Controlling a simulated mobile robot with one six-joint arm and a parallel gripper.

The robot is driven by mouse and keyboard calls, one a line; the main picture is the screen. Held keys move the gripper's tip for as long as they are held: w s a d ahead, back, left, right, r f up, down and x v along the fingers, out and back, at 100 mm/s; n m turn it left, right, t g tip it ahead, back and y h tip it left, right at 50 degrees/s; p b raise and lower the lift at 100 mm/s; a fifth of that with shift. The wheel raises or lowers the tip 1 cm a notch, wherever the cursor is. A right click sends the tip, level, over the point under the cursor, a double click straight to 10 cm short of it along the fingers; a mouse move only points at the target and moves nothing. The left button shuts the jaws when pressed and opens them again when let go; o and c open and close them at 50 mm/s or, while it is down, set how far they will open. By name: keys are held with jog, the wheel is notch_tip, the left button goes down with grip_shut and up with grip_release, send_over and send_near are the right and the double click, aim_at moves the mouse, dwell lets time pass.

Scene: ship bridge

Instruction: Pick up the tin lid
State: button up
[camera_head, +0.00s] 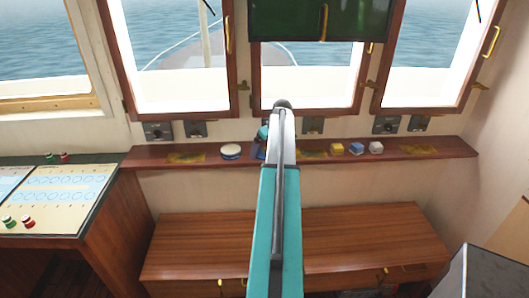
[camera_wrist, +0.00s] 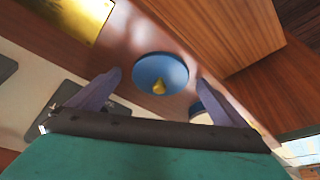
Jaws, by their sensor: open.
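The tin lid (camera_wrist: 150,64) is a round blue disc with a small yellow knob in the wrist view. It lies knob up on the reddish-brown shelf. My gripper (camera_wrist: 159,76) is open, with its two purple-grey fingers apart on either side of the lid's near edge; it looks empty. I cannot tell the height of the fingertips above the shelf. A round cream-topped tin with a blue rim (camera_head: 231,152) stands on the shelf in the head view. In the head view a bit of blue (camera_head: 259,152) shows beside my arm, which hides most of that spot.
The narrow shelf (camera_head: 210,150) runs under the windows. A yellow block (camera_head: 337,148), a blue block (camera_head: 356,149) and a pale block (camera_head: 376,147) stand to the right. Wall switches sit above it.

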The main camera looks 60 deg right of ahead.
jog(key=shift+c, duration=0.2)
dwell(0.3)
jog(key=c, duration=1.1)
jog(key=shift+r, duration=0.1)
jog(key=shift+r+b, duration=0.95)
jog(key=shift+r, duration=0.65)
jog(key=s+a+b, duration=0.1)
jog(key=s+a, duration=0.2)
jog(key=s, duration=0.1)
jog(key=s+a+r+b, duration=0.1)
jog(key=s+a+b, duration=0.1)
jog(key=s+a, duration=0.1)
jog(key=s+a+b, duration=0.1)
jog(key=s+a, duration=0.3)
jog(key=s, duration=0.1)
jog(key=shift+s+r, duration=0.3)
jog(key=shift+d, duration=0.1)
